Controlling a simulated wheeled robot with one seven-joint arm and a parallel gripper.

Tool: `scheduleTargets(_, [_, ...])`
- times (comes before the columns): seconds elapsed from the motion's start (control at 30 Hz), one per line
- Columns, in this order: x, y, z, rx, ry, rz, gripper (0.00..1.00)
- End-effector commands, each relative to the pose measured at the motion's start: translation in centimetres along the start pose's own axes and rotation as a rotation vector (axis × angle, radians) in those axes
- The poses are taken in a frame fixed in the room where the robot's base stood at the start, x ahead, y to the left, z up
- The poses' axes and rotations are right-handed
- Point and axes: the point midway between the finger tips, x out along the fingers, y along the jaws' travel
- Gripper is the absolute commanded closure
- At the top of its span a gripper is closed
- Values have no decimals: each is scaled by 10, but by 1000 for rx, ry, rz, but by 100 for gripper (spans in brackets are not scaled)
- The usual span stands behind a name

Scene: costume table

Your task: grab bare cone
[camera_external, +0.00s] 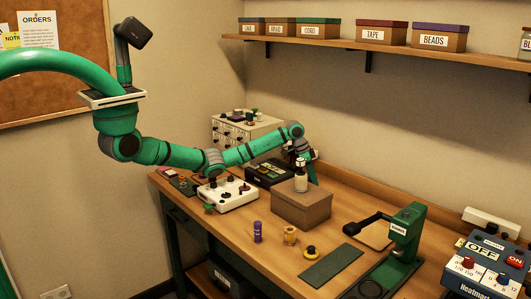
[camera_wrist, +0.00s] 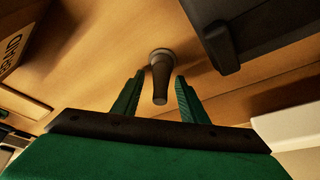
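A grey-brown tapered cone (camera_wrist: 160,75) with nothing wound on it shows in the wrist view, with a wider round end resting on the wooden tabletop. My gripper (camera_wrist: 160,84) is open, with one green finger on each side of the cone and a visible gap on both sides. The narrow end of the cone points toward the palm. In the external view my gripper (camera_external: 313,175) reaches down behind the cardboard box, and I cannot make out the cone there.

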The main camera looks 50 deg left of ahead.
Motion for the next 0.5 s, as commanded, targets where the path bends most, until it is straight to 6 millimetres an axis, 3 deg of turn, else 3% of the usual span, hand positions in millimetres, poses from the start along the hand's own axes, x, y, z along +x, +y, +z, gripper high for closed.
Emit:
scheduleTargets(0.27, [4,0,0,1,0,0,61])
scheduleTargets(0.43, [3,0,0,0,0,-1,99])
scheduleTargets(0.5, [3,0,0,0,0,-1,100])
